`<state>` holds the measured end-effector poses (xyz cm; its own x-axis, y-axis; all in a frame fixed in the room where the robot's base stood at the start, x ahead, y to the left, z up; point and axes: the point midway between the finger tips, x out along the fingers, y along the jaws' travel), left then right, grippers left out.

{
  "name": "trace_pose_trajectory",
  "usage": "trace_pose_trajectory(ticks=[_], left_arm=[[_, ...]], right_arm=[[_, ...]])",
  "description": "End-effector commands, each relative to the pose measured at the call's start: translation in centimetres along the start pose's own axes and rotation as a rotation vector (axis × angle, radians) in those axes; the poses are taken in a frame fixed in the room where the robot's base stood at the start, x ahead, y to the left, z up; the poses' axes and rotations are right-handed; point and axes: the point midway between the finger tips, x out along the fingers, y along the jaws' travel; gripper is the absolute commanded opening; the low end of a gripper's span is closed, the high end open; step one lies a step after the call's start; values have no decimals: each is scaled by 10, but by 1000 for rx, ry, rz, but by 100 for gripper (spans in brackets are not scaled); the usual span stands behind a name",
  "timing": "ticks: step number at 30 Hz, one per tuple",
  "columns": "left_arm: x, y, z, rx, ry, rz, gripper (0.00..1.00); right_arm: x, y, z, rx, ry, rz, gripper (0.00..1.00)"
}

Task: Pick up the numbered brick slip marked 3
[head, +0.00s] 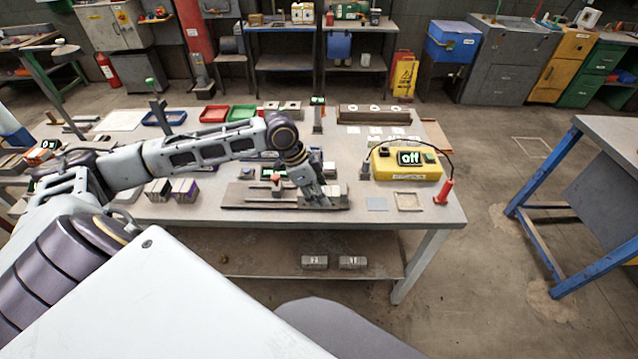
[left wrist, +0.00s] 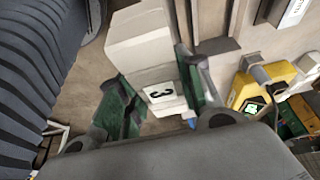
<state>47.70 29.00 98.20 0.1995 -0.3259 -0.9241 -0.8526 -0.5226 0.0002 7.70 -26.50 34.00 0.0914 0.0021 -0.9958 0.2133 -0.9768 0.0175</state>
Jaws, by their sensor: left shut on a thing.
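The brick slip marked 3 (left wrist: 160,93) shows in the left wrist view as a pale block with a dark 3 on a white label. My left gripper (left wrist: 158,98) has its two green-padded fingers on either side of it and is shut on it. In the head view my left gripper (head: 318,199) points down at the front of the workbench, over a grey fixture (head: 245,197). The slip cannot be made out there, as the gripper and nearby parts cover it. My right gripper is in neither view.
A yellow box (head: 405,172) reading "off" stands right of the gripper, with a red plug-like piece (head: 444,190) beside it. Two blocks lie on the lower shelf (head: 260,264).

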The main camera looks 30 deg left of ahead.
Motion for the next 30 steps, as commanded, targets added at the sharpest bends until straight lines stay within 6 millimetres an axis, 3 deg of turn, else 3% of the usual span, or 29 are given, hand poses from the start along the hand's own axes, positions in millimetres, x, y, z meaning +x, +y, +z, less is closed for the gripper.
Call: trace_pose_trajectory(ticks=[6, 15, 30], left_arm=[[0, 34, 0, 3, -1, 0, 3], [0, 71, 0, 1, -1, 0, 3], [0, 85, 0, 1, 2, -1, 3]], right_arm=[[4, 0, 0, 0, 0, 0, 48], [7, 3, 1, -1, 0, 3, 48], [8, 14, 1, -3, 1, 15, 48]])
